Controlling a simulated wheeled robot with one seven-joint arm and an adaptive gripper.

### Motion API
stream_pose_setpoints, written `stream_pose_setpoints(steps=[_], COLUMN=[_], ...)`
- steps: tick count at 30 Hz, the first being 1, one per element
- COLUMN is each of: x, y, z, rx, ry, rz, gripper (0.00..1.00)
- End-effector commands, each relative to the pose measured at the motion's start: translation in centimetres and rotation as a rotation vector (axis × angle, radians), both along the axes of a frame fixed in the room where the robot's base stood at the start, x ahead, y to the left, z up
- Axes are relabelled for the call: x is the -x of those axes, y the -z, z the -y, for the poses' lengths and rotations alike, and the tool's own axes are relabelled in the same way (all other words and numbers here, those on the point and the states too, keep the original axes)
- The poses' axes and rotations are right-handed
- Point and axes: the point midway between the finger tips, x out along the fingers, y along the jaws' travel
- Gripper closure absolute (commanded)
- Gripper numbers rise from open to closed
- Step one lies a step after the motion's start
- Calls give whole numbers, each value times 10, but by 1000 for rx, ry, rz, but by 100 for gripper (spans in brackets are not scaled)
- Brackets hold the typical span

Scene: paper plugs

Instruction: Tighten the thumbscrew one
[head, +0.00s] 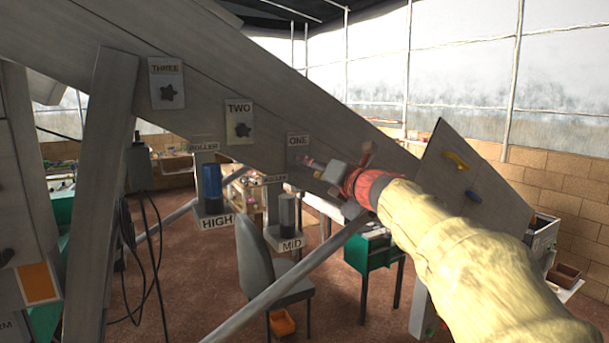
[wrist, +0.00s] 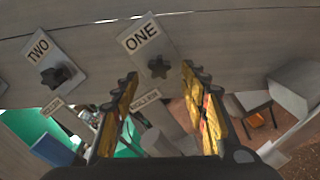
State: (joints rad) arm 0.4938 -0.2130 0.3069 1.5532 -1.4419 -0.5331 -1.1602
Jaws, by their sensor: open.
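Thumbscrew one is a dark star-shaped knob (wrist: 158,67) on a pale plate labelled ONE (wrist: 141,36), fixed to the grey sloping beam. In the wrist view it sits just beyond the fingertips and between their lines. My gripper (wrist: 160,82) is open and empty, with its two yellow fingers apart on either side below the knob. In the head view my gripper (head: 318,168) reaches in from the right, close to the ONE plate (head: 297,148). The knob itself is not clear in the head view. I cannot tell whether the fingers touch it.
Thumbscrew two (head: 242,130) and thumbscrew three (head: 167,93) sit further left on the beam (head: 205,50). A blue roller (head: 211,182) marked HIGH and a grey roller (head: 287,210) marked MID stand below. A diagonal strut (head: 285,285) crosses under my arm.

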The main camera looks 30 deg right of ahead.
Motion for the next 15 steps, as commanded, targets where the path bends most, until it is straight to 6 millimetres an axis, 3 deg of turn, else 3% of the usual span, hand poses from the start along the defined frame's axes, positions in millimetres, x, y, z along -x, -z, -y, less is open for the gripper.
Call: stream_pose_setpoints(steps=[15], x=[0], y=[4], z=[0], rx=[745], ry=[1], rz=[28], gripper=[56])
